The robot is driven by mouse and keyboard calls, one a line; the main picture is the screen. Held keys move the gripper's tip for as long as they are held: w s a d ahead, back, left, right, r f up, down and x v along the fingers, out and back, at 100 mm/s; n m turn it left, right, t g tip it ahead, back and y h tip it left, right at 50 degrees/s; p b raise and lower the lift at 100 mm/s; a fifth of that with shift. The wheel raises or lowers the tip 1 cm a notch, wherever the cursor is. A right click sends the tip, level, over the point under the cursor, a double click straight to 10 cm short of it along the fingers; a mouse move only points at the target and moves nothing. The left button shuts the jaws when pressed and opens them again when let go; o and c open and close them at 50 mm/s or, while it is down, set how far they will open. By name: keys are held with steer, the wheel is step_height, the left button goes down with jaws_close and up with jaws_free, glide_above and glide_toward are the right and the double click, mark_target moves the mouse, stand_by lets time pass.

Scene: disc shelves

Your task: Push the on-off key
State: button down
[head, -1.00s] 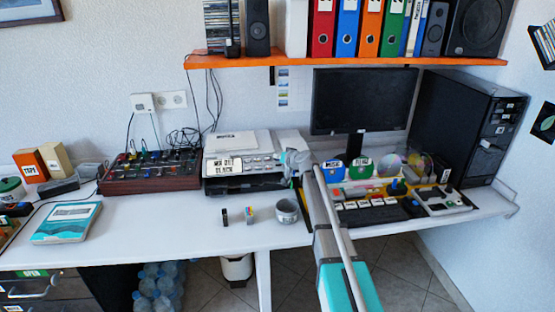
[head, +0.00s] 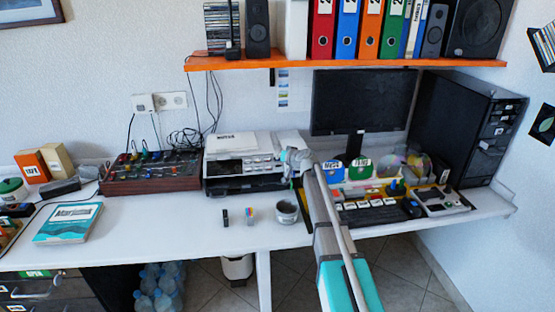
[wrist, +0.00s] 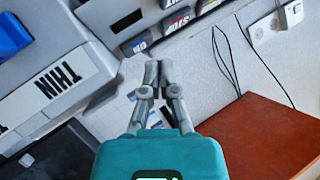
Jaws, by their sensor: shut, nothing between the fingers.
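The grey printer (head: 240,165) stands on the desk at the middle of the head view. In the wrist view its panel (wrist: 85,95) is close and tilted, with dark labelled keys along its edge. The nearest key (wrist: 140,46) has a short white label, perhaps the on-off key, but I cannot read it surely. Another key (wrist: 178,22) beside it seems to read STOP. My gripper (wrist: 158,66) is shut and empty, its tips just below these keys in the picture. I cannot tell if they touch. In the head view my gripper (head: 287,165) is at the printer's right front.
A reddish-brown surface (wrist: 255,140) lies low right in the wrist view, with cables and a wall socket (wrist: 265,28) above. A mixer (head: 150,172) stands left of the printer, and a grey cup (head: 287,211) in front. The orange shelf (head: 340,62) hangs above.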

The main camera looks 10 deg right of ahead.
step_height(320, 180, up, 5)
steer(key=s+p, duration=0.3)
steer(key=p, duration=0.2)
steer(key=shift+r, duration=0.15)
stand_by(0.5)
steer(key=s+a+f+n+g+h, duration=0.1)
steer(key=s+a+f+g, duration=0.2)
steer(key=s, duration=0.7)
steer(key=s+a+f+n+g, duration=0.1)
steer(key=s+f+g, duration=0.35)
steer(key=s, duration=0.55)
steer(key=s+d+f+m+g+h, duration=0.1)
steer(key=s+d+f+g+h, duration=0.1)
steer(key=s, duration=0.8)
steer(key=s+d+f+g+h, duration=0.3)
steer(key=s, duration=0.8)
steer(key=shift+m, duration=0.4)
